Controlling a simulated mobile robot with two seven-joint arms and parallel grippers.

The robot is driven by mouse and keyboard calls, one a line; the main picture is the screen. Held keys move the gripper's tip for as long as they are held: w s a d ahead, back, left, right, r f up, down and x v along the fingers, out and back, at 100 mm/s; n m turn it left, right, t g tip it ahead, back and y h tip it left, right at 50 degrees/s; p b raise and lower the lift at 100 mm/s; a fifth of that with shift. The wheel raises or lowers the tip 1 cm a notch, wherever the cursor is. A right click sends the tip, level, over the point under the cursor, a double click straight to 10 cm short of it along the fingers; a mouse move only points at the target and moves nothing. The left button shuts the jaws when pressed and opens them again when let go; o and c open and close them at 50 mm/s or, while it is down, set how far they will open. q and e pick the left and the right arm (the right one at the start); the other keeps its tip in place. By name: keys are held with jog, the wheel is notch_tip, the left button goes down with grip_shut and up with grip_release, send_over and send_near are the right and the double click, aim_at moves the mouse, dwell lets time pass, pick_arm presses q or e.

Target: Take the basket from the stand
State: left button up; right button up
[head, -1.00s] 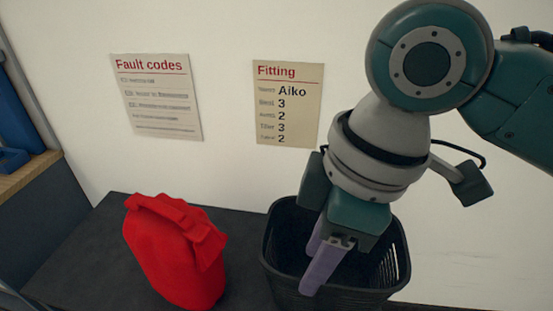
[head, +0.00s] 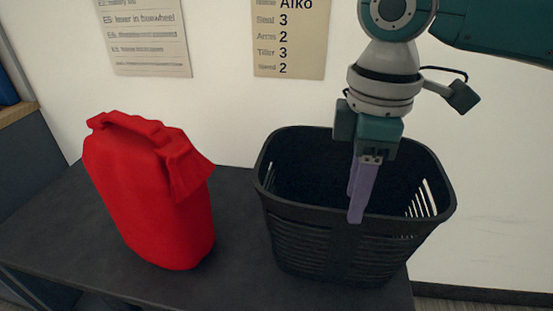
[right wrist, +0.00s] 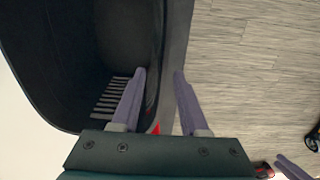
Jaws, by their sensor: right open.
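The black basket (head: 345,245), with slotted sides, stands upright on the right end of the dark stand (head: 60,235). Its open top faces up and its inside looks empty. My right gripper (head: 355,205) points down at the basket's near rim, with its purple fingers apart and nothing held. In the right wrist view, the basket's rim and wall (right wrist: 158,45) run between the open fingers (right wrist: 158,75), one on the basket's inner side and one on the outer side. I cannot tell whether either finger touches it. My left gripper does not show clearly.
A red bag-like container (head: 150,195) stands left of the basket, with a gap of bare stand top between. Two notices, one a "Fault codes" sheet (head: 145,40), hang on the wall behind. Wooden floor (right wrist: 250,60) and a small dark wheel (right wrist: 312,138) show beyond the stand.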

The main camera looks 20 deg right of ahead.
notch_tip(320, 180, down, 5)
jog(key=shift+r+b, duration=0.1)
jog(key=shift+b, duration=0.45)
grip_shut()
dwell(1.0)
